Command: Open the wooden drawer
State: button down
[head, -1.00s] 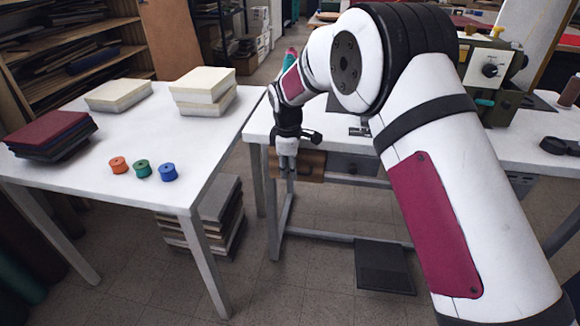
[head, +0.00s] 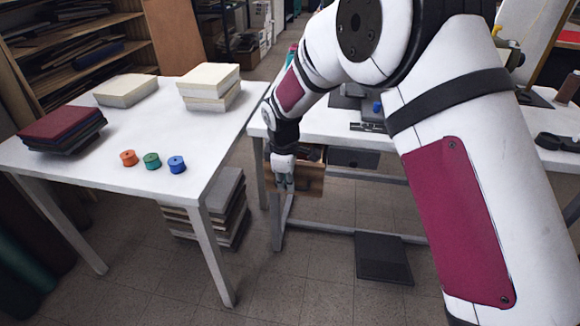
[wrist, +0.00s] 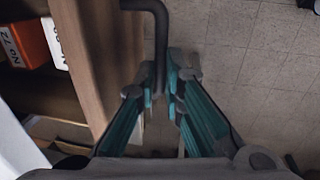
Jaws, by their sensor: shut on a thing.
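The wooden drawer (head: 312,182) is under the left end of the sewing table. It stands pulled out, and part of its inside shows behind the front. In the wrist view its wooden front (wrist: 92,60) runs down the left side, with a dark bar handle (wrist: 155,22) on the outer face. My gripper (head: 284,188) is at the drawer front. In the wrist view my gripper (wrist: 172,90) has its teal-sided fingers closed around the handle. The far end of the handle is hidden between the fingers.
Inside the drawer are an orange box (wrist: 24,44) and a white one beside it. A white table (head: 130,170) with spools, covers and foam blocks stands to the left. A stack of boards (head: 228,205) is under it. A dark pedal (head: 383,258) lies on the floor.

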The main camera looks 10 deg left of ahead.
jog(key=s+p, duration=0.1)
jog(key=s, duration=1.2)
jog(key=shift+s+a, duration=0.15)
jog(key=shift+s, duration=0.1)
jog(key=c, duration=1.7)
grip_release()
jog(key=r, duration=0.4)
jog(key=s+r, duration=0.1)
jog(key=r, duration=0.2)
jog(key=s+r, duration=0.1)
jog(key=r, duration=0.3)
jog(key=shift+r, duration=0.35)
